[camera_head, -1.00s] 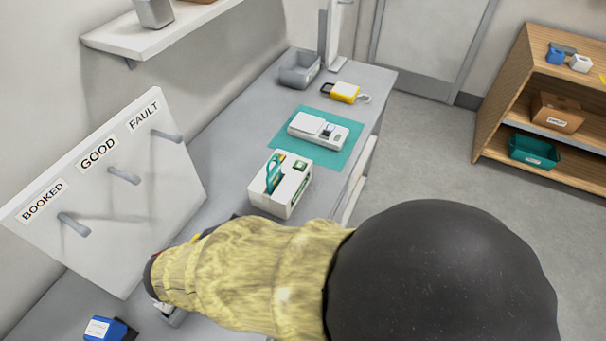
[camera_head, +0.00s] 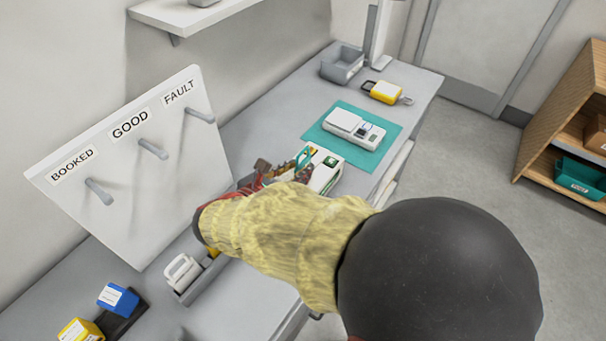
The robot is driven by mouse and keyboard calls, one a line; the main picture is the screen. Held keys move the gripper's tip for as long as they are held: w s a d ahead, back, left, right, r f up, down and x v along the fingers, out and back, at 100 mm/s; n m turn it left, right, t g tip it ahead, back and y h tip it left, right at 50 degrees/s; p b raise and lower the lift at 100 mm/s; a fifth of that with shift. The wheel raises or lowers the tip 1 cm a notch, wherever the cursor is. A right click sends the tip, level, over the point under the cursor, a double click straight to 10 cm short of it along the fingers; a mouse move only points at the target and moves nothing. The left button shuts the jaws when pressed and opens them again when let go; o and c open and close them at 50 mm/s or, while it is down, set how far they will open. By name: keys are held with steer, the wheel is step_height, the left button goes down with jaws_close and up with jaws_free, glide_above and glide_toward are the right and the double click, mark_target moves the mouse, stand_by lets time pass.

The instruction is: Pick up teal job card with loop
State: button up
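The teal job card (camera_head: 304,158) stands upright in a white box (camera_head: 327,174) on the bench. Only its upper part shows, and its loop is too small to make out. My gripper (camera_head: 287,171) is at the left side of the box, its tip close beside the card. I cannot tell whether it touches the card or whether its fingers are open or shut. My sleeved arm covers the near part of the box.
A white board with three pegs (camera_head: 128,165) leans left. A white device (camera_head: 352,128) sits on a teal mat (camera_head: 317,134) behind the box. A yellow item (camera_head: 384,92) and a grey bin (camera_head: 343,67) stand farther back. Yellow and blue blocks (camera_head: 118,299) lie front left.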

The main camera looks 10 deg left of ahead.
steer(key=x, duration=0.3)
steer(key=shift+f+b, duration=0.25)
steer(key=shift+b, duration=0.15)
steer(key=shift+r, duration=0.1)
steer(key=c, duration=0.4)
jaws_close()
